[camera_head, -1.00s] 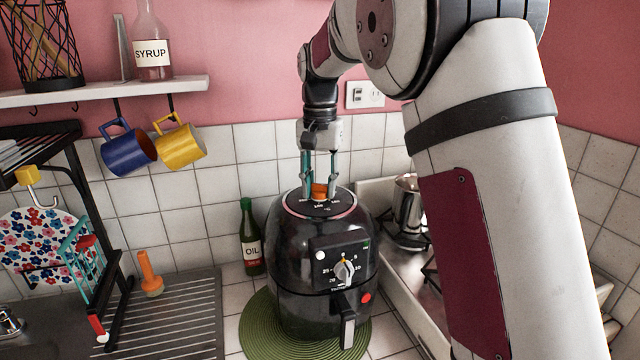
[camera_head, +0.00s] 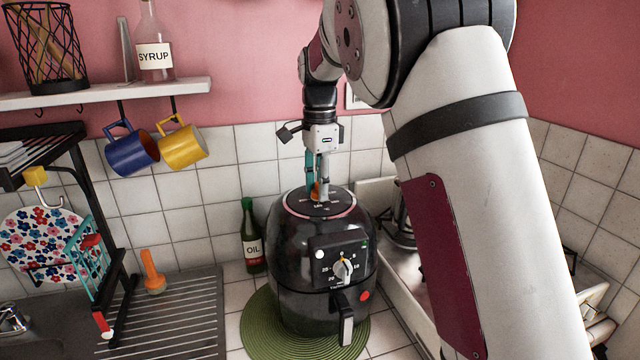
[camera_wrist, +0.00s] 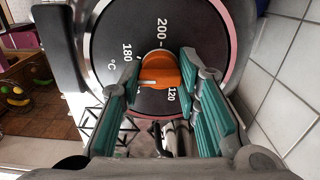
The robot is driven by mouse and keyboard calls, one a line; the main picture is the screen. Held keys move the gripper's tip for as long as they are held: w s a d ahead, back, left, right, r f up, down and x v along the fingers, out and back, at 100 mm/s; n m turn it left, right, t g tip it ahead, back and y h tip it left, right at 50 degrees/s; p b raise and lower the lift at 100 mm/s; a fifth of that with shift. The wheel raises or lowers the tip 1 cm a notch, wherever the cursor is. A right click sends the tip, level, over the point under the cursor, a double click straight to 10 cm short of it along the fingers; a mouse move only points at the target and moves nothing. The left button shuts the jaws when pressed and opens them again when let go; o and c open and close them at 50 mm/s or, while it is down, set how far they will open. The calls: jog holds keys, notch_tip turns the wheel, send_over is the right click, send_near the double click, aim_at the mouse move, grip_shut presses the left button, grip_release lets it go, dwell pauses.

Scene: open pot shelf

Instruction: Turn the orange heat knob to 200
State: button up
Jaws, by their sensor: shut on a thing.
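The orange heat knob (camera_wrist: 158,70) sits on the round dark top of the black air fryer (camera_head: 290,250). In the wrist view the dial markings 200, 180 and 120 show around it, with 200 beyond the knob, 180 to its left and 120 at its lower right. I cannot tell which marking the knob points to. My gripper (camera_wrist: 160,80) points down with its teal fingers on either side of the knob, shut on it. In the head view my gripper (camera_head: 319,190) is seen nearly edge-on and partly hides the knob (camera_head: 315,190).
The fryer stands on a green round mat (camera_head: 262,335). Its front carries a second, grey-white knob (camera_head: 343,268) and a handle (camera_head: 346,322). A green oil bottle (camera_head: 252,238) stands close at left, and a metal pot is partly hidden behind my arm at right.

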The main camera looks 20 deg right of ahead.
jog(key=m, duration=0.4)
jog(key=shift+m, duration=0.3)
jog(key=m+p, duration=0.1)
jog(key=m, duration=0.3)
jog(key=shift+m, duration=0.3)
jog(key=m, duration=0.4)
jog(key=shift+m, duration=0.3)
jog(key=shift+m+p, duration=0.35)
jog(key=shift+m, duration=1.85)
jog(key=o, duration=1.2)
jog(key=shift+r, duration=0.1)
notch_tip(320, 180, up, 12)
jog(key=shift+f, duration=0.1)
